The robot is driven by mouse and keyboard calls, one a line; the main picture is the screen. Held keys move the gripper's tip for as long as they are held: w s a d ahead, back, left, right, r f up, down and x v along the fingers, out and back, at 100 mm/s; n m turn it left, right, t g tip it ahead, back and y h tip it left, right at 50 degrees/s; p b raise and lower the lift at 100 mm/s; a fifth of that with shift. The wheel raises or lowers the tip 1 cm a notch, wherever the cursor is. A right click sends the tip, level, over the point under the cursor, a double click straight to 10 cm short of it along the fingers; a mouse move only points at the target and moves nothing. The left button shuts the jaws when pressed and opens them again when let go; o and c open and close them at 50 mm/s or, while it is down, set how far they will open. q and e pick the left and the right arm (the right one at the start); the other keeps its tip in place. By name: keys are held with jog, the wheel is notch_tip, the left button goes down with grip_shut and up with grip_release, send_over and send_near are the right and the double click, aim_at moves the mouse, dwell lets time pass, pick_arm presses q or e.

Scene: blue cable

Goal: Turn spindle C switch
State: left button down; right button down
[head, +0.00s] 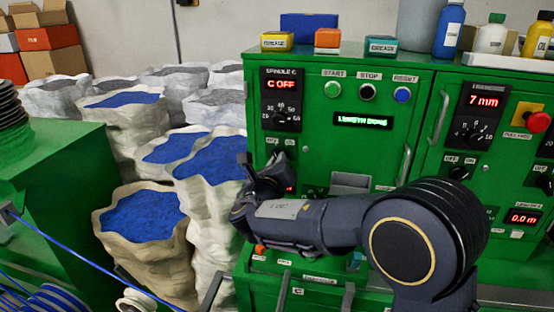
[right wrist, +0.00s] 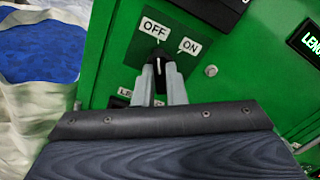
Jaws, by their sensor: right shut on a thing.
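The spindle C panel (head: 282,98) is on the upper left of the green machine front, and its red display reads "C OFF". Below its dial, my right gripper (head: 262,166) is at the OFF/ON switch, mostly hiding it in the head view. In the right wrist view the black switch knob (right wrist: 159,64) sits under the OFF and ON labels, its white line roughly toward OFF. My right gripper (right wrist: 162,78) is shut on the knob, one grey finger on each side. My left gripper is not in view.
Start, stop and reset buttons (head: 367,91) and a green "LENGTH DONE" display (head: 362,120) are right of the panel. Sacks of blue pellets (head: 145,215) stand close on the left. A blue cable (head: 92,263) crosses the lower left. Small boxes (head: 327,38) stand on the machine top.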

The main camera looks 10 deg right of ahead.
dwell(0.3)
jog(key=c, duration=1.5)
grip_release()
jog(key=b+v, duration=0.2)
jog(key=v, duration=0.6)
